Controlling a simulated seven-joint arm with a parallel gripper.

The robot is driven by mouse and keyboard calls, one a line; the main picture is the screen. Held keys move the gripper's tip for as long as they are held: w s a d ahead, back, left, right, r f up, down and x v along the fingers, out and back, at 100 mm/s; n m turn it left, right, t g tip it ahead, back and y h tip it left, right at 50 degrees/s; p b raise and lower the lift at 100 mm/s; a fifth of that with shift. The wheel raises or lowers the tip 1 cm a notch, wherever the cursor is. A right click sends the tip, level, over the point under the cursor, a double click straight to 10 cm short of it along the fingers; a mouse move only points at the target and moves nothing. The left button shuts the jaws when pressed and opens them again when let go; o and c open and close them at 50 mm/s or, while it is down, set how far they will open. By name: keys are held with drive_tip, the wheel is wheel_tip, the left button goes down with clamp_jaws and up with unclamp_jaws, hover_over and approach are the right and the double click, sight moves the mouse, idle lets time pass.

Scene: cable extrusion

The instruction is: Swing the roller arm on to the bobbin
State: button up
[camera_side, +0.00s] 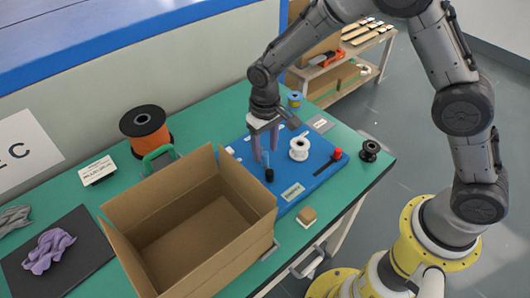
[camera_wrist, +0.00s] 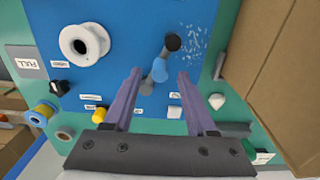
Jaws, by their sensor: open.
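The white bobbin (camera_side: 299,149) stands on the blue board (camera_side: 316,170), and its round flange with a dark centre shows in the wrist view (camera_wrist: 86,45). The roller arm (camera_wrist: 159,70) is a short light-blue and grey lever with a black roller (camera_wrist: 172,42) at its end. The roller is to the right of the bobbin in the wrist view, clearly apart from it. My gripper (camera_wrist: 159,76) is open, its two purple fingers on either side of the roller arm in that view. I cannot tell whether they touch it. In the side view my gripper (camera_side: 265,157) points down over the board, left of the bobbin.
An open cardboard box (camera_side: 188,225) stands close by my gripper and fills the right of the wrist view. A red knob (camera_side: 337,154) is on the board, and a black spool (camera_side: 369,150) is beyond it. An orange spool (camera_side: 146,128) stands at the back left.

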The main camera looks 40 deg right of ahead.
drive_tip(key=shift+f, duration=1.2)
clamp_jaws()
drive_tip(key=shift+r, duration=0.1)
idle(0.5)
